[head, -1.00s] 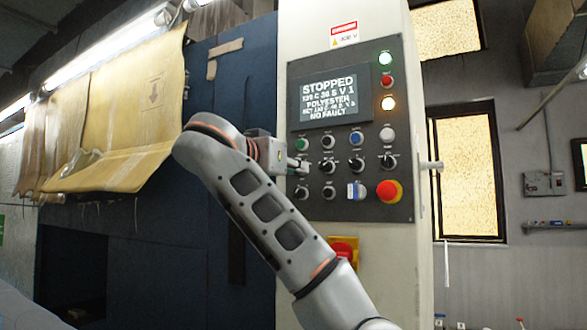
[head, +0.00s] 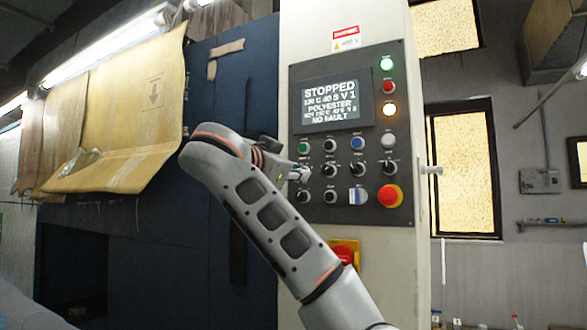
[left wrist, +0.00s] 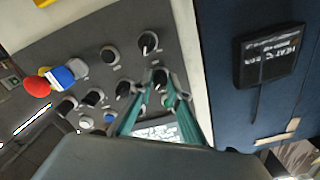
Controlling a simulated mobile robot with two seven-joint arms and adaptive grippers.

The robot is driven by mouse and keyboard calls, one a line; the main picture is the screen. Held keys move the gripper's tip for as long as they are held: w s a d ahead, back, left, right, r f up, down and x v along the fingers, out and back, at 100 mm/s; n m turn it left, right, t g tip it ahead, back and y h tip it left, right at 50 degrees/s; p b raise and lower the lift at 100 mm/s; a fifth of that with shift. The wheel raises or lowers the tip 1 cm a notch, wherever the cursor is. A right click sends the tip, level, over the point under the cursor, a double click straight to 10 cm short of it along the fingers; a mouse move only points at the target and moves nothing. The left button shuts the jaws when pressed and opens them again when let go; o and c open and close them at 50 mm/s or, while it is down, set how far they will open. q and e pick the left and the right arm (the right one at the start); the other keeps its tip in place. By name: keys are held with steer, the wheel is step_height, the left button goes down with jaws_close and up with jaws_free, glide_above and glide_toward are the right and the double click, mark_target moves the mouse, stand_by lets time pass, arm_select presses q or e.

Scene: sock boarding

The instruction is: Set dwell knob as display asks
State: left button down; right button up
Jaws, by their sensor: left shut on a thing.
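The control panel (head: 345,205) stands upright on a pale cabinet. Its display (head: 332,104) reads STOPPED, a line that looks like 130 C 40 S V 1, POLYESTER, a small blurred line and NO FAULT. My left gripper (head: 301,174) reaches the leftmost knob of the middle row and mostly hides it there. In the left wrist view, this knob (left wrist: 160,78) sits between my left gripper's teal fingertips (left wrist: 160,84), which are shut on it. The knob labels are too small to read. My right gripper is not in view.
Other black knobs (head: 330,170) sit close beside the held one. A blue-and-white switch (head: 358,196) and a red emergency stop (head: 389,196) are at the panel's lower right. A red-and-yellow switch (head: 344,252) is below the panel. Fabric (head: 130,120) hangs at left.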

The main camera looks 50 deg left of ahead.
arm_select(q)
steer(key=shift+m, duration=0.9)
steer(key=c, duration=1.9)
jaws_free()
steer(key=v, duration=0.7)
steer(key=shift+s, duration=0.2)
